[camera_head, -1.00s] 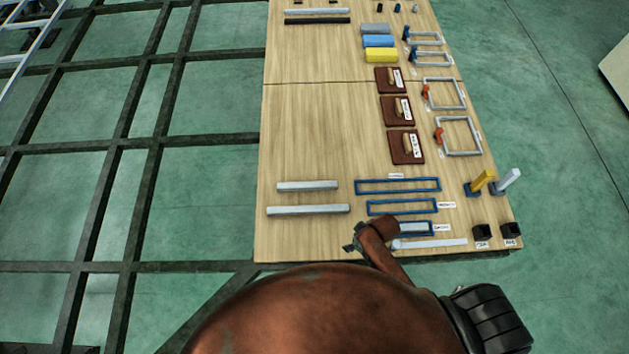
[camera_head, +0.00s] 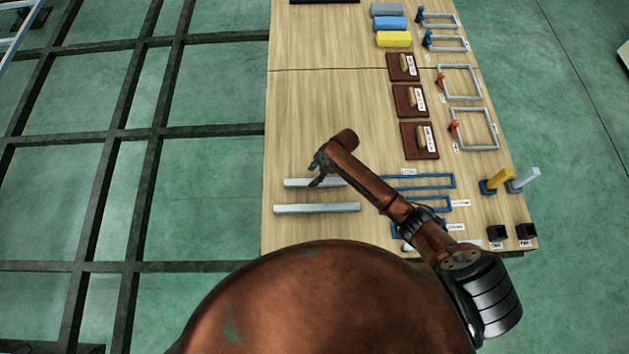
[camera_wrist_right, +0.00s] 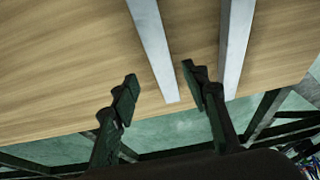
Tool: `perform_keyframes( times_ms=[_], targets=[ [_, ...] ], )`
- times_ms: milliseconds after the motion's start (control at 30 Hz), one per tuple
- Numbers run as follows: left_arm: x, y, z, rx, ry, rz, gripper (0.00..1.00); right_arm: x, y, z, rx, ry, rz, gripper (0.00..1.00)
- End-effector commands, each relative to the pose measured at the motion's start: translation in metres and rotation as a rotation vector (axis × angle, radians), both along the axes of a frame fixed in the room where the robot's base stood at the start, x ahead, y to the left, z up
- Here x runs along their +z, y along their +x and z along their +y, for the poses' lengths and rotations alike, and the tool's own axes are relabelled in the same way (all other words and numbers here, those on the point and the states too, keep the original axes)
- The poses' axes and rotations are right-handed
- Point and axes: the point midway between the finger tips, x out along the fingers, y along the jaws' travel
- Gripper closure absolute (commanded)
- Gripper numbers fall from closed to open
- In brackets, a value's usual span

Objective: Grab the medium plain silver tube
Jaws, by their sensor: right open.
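Two plain silver tubes lie side by side on the left part of the wooden table. The shorter tube (camera_head: 298,183) is the farther one in the head view, and the longer tube (camera_head: 318,208) lies nearer. My right gripper (camera_head: 317,175) is above the shorter tube, partly covering it. In the right wrist view, the open fingers (camera_wrist_right: 158,80) stand on either side of the near end of the shorter tube (camera_wrist_right: 152,45). The longer tube (camera_wrist_right: 236,45) is right of the right finger. Contact cannot be told. My left gripper is out of view.
The table (camera_head: 320,110) is bare beyond the tubes. Blue frames (camera_head: 425,181) lie right of them, partly under my right arm. Brown boards (camera_head: 419,140), clamps (camera_head: 473,129) and a yellow block (camera_head: 394,39) line the right side. Dark trailer beams (camera_head: 195,130) run along the left.

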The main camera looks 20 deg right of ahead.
Motion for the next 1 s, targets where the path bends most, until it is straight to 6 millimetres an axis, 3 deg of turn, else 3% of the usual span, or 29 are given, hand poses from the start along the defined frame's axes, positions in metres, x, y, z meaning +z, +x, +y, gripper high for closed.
perform_keyframes(
  times_ms=[167,300,633,1000],
  targets=[
    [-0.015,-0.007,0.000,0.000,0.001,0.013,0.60,-0.032,-0.002,0.008,-0.001,0.002,0.006,0.58],
    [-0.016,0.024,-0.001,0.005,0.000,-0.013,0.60,-0.042,0.000,0.014,0.000,0.001,0.002,0.58],
    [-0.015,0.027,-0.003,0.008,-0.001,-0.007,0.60,-0.044,0.002,0.017,0.002,0.000,-0.001,0.58],
    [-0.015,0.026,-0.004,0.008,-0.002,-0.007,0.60,-0.044,0.002,0.017,0.003,0.000,0.000,0.83]
  ],
)
